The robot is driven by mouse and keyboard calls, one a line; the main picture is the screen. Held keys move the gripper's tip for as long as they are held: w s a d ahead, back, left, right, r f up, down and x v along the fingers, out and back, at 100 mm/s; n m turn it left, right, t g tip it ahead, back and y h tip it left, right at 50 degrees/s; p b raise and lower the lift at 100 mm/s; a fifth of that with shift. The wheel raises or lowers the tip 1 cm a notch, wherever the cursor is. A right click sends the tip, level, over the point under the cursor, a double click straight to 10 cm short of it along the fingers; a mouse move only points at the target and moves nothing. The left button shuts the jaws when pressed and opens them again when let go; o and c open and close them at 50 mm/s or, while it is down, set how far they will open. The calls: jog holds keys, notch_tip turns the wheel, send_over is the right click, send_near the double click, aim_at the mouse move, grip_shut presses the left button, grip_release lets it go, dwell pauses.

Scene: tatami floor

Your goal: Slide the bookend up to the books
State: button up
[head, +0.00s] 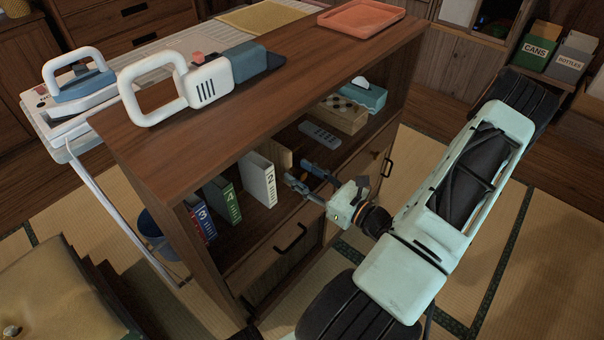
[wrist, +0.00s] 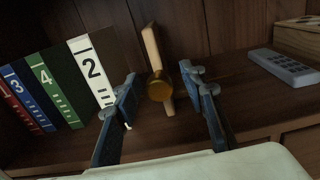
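The wooden bookend (wrist: 152,47) stands upright on the open shelf, a short gap to the right of the books. A round amber knob (wrist: 160,86) is on its near side. The books stand in a row at the shelf's left: red 1, blue 3 (wrist: 28,97), green 4 (wrist: 56,90) and white 2 (wrist: 93,70), which is nearest the bookend. My gripper (head: 304,175) is open, its blue-grey fingers apart on either side of the knob in the wrist view. I cannot tell whether either finger touches it. In the head view the bookend (head: 282,156) is partly hidden behind white book 2.
A grey remote (wrist: 284,66) lies on the shelf to the right, beside a wooden box (head: 341,114) and a blue tissue box (head: 364,96). The cabinet top (head: 240,130) overhangs the shelf. The shelf is clear between bookend and remote.

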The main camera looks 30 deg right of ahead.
jog(key=v, duration=1.2)
jog(key=shift+w, duration=0.1)
